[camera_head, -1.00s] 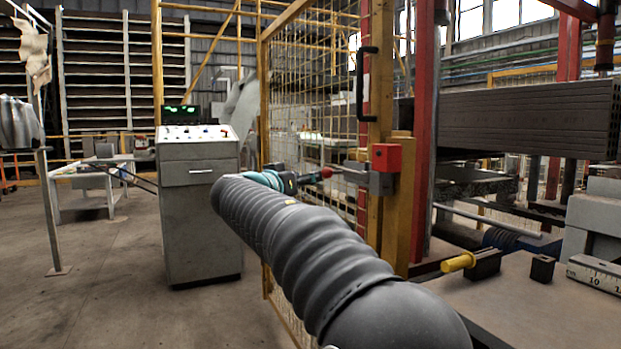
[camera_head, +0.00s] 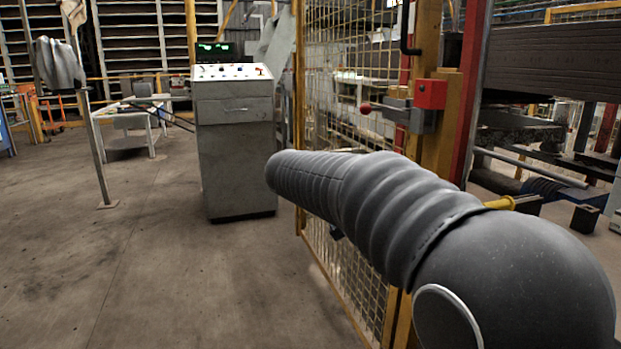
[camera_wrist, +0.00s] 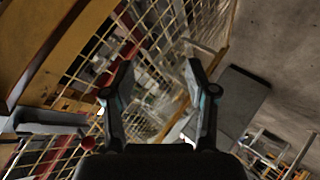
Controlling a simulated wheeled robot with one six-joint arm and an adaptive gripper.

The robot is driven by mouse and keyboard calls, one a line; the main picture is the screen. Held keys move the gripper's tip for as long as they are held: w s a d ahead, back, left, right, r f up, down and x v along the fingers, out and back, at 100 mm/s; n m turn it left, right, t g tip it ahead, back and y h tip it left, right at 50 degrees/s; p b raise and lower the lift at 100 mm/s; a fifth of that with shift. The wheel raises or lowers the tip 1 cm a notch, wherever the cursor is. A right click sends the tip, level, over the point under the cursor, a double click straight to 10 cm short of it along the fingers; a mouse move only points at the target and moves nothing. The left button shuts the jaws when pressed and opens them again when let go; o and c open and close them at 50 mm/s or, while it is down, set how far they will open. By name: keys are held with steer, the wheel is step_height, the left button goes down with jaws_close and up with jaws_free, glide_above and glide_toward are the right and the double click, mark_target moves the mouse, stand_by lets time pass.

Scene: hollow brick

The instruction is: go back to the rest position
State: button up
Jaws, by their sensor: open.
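My gripper (camera_wrist: 160,95) shows in the wrist view with its two dark fingers spread apart and nothing between them. Beyond the fingers are the yellow mesh fence and the floor, seen at a slant. In the head view my grey ribbed arm reaches from the lower right toward the middle. The gripper itself is hidden there behind the arm.
A grey control cabinet (camera_head: 236,145) stands left of my arm. The yellow mesh fence (camera_head: 345,75) is close behind the arm, with a red latch box (camera_head: 430,94) on its post. A yellow handle (camera_head: 500,203) lies behind the arm. Open floor (camera_head: 150,270) spreads at left.

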steer(key=s+d+f+m+g+y, duration=0.1)
steer(key=s+d+f+y, duration=0.1)
steer(key=s, duration=1)
steer(key=s+d+f+g+y, duration=0.1)
steer(key=s+f, duration=0.5)
steer(key=s, duration=0.6)
steer(key=s+d+f+m+g+y, duration=0.1)
steer(key=s+d+f+y, duration=0.2)
steer(key=s, duration=1)
steer(key=d+f, duration=0.1)
steer(key=d, duration=0.1)
steer(key=shift+d+f+m, duration=0.15)
steer(key=shift+d+m, duration=0.15)
steer(key=c, duration=0.3)
